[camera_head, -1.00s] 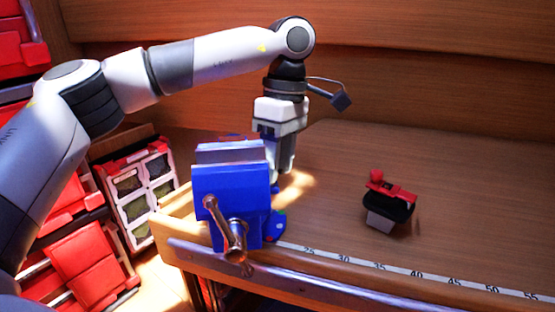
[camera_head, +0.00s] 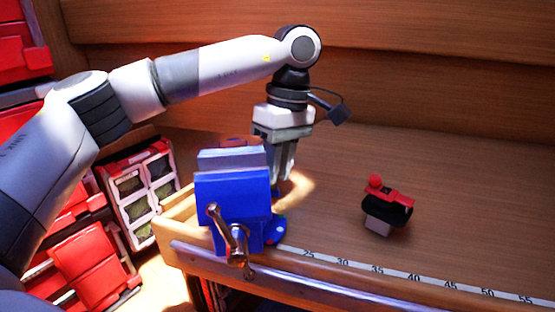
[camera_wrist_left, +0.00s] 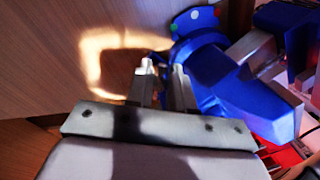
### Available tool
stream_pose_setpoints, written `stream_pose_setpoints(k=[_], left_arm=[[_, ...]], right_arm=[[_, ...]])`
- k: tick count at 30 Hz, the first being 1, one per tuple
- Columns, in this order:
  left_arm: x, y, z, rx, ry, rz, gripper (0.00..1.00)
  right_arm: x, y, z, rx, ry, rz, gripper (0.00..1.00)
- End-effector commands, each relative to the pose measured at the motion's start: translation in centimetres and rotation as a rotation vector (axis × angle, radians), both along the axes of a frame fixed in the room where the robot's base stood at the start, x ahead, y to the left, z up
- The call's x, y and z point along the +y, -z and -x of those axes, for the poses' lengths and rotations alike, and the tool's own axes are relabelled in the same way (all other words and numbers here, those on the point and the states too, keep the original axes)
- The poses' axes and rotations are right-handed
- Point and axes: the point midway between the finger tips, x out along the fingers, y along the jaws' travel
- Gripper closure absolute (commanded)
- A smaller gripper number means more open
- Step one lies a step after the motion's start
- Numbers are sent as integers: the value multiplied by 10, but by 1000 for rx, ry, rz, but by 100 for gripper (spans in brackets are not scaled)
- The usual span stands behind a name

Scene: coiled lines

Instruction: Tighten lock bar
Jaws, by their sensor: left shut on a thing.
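A blue bench vise (camera_head: 232,200) with grey jaws stands at the front left corner of the wooden workbench, its steel handle (camera_head: 236,240) facing me. My left gripper (camera_head: 282,176) points down just behind and right of the vise, close to its round base. In the left wrist view the two fingers (camera_wrist_left: 163,78) are close together beside the blue vise body (camera_wrist_left: 235,90). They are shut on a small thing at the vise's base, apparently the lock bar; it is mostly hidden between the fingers. My right gripper is out of view.
A red and black device (camera_head: 388,203) lies on the bench to the right. A ruler strip (camera_head: 400,273) runs along the front edge. Red storage boxes (camera_head: 80,265) stand at the left. The middle of the bench (camera_head: 335,170) is clear.

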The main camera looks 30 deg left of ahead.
Motion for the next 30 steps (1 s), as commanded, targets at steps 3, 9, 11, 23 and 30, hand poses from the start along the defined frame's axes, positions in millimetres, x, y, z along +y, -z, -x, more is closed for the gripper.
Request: stream_pose_setpoints(k=[3, 9, 11, 23, 30], left_arm=[[0, -1, 1, 0, 110, 0, 100], [0, -1, 4, 0, 293, -1, 100], [0, 0, 4, 0, 345, -1, 100], [1, 0, 7, -2, 587, -1, 100], [1, 0, 7, -2, 644, -1, 100]], right_arm=[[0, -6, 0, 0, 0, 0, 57], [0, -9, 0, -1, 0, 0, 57], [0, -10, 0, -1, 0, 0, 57], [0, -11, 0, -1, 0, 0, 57], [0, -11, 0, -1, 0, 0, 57]])
